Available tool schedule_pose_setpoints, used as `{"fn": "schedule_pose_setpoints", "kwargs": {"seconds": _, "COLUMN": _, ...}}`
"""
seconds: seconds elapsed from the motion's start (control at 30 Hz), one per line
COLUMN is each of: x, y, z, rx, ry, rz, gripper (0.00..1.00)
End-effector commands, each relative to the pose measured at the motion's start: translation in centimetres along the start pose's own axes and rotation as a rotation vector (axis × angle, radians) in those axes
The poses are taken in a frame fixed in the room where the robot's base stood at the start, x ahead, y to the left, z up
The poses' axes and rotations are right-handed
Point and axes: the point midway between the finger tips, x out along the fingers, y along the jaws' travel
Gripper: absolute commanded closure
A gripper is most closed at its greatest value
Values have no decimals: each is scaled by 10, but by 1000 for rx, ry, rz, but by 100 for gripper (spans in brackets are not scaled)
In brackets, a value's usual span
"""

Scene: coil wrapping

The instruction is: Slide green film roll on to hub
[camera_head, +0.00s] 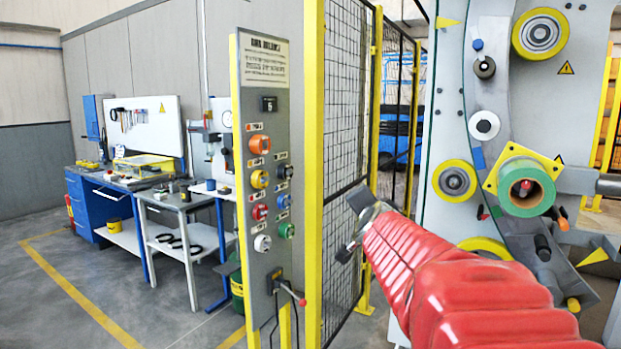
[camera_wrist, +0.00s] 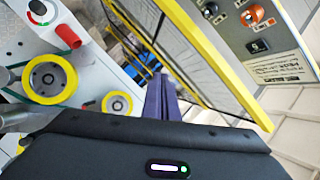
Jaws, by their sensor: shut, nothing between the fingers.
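The green film roll (camera_head: 530,186) is at the right in the head view, in front of a yellow square plate (camera_head: 492,181) on the machine. Its open brown core faces me, and a small red hub end (camera_head: 526,188) shows inside it; the roll is around the hub. How far on it sits I cannot tell. My gripper (camera_head: 352,228) is left of the roll and well apart from it, before the mesh fence. In the wrist view, its dark fingers (camera_wrist: 161,100) are together and empty. I cannot make out the green roll in the wrist view.
The light machine panel (camera_head: 432,180) carries several yellow-rimmed rollers (camera_head: 541,34). A yellow-framed mesh fence (camera_head: 345,100) stands behind my gripper. A control panel (camera_head: 265,170) with coloured buttons stands left of it. Workbenches (camera_head: 180,225) are farther left, with open floor in front.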

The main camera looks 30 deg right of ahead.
Motion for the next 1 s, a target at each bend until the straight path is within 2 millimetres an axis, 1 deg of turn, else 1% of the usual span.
{"fn": "schedule_pose_setpoints", "kwargs": {"seconds": 0.03, "x": 10, "y": 12, "z": -24, "rx": 55, "ry": 61, "rz": 24, "gripper": 100}}
{"fn": "schedule_pose_setpoints", "kwargs": {"seconds": 0.07, "x": 15, "y": 16, "z": -37, "rx": 81, "ry": 94, "rz": 27, "gripper": 100}}
{"fn": "schedule_pose_setpoints", "kwargs": {"seconds": 0.1, "x": 20, "y": 21, "z": -55, "rx": 114, "ry": 140, "rz": 31, "gripper": 100}}
{"fn": "schedule_pose_setpoints", "kwargs": {"seconds": 0.17, "x": 28, "y": 32, "z": -82, "rx": 161, "ry": 208, "rz": 37, "gripper": 100}}
{"fn": "schedule_pose_setpoints", "kwargs": {"seconds": 0.2, "x": 32, "y": 40, "z": -100, "rx": 193, "ry": 254, "rz": 42, "gripper": 100}}
{"fn": "schedule_pose_setpoints", "kwargs": {"seconds": 0.27, "x": 36, "y": 52, "z": -126, "rx": 239, "ry": 324, "rz": 49, "gripper": 100}}
{"fn": "schedule_pose_setpoints", "kwargs": {"seconds": 0.3, "x": 38, "y": 61, "z": -143, "rx": 269, "ry": 370, "rz": 54, "gripper": 100}}
{"fn": "schedule_pose_setpoints", "kwargs": {"seconds": 0.37, "x": 40, "y": 75, "z": -169, "rx": 314, "ry": 441, "rz": 61, "gripper": 100}}
{"fn": "schedule_pose_setpoints", "kwargs": {"seconds": 0.4, "x": 40, "y": 85, "z": -187, "rx": 341, "ry": 489, "rz": 65, "gripper": 100}}
{"fn": "schedule_pose_setpoints", "kwargs": {"seconds": 0.47, "x": 39, "y": 101, "z": -211, "rx": 383, "ry": 559, "rz": 73, "gripper": 100}}
{"fn": "schedule_pose_setpoints", "kwargs": {"seconds": 0.5, "x": 38, "y": 112, "z": -226, "rx": 408, "ry": 605, "rz": 77, "gripper": 100}}
{"fn": "schedule_pose_setpoints", "kwargs": {"seconds": 0.6, "x": 32, "y": 136, "z": -258, "rx": 461, "ry": 704, "rz": 85, "gripper": 100}}
{"fn": "schedule_pose_setpoints", "kwargs": {"seconds": 0.7, "x": 27, "y": 152, "z": -279, "rx": 495, "ry": 772, "rz": 91, "gripper": 100}}
{"fn": "schedule_pose_setpoints", "kwargs": {"seconds": 0.77, "x": 24, "y": 158, "z": -286, "rx": 508, "ry": 797, "rz": 92, "gripper": 100}}
{"fn": "schedule_pose_setpoints", "kwargs": {"seconds": 0.87, "x": 22, "y": 162, "z": -291, "rx": 518, "ry": 814, "rz": 93, "gripper": 100}}
{"fn": "schedule_pose_setpoints", "kwargs": {"seconds": 1.0, "x": 22, "y": 162, "z": -291, "rx": 518, "ry": 814, "rz": 93, "gripper": 100}}
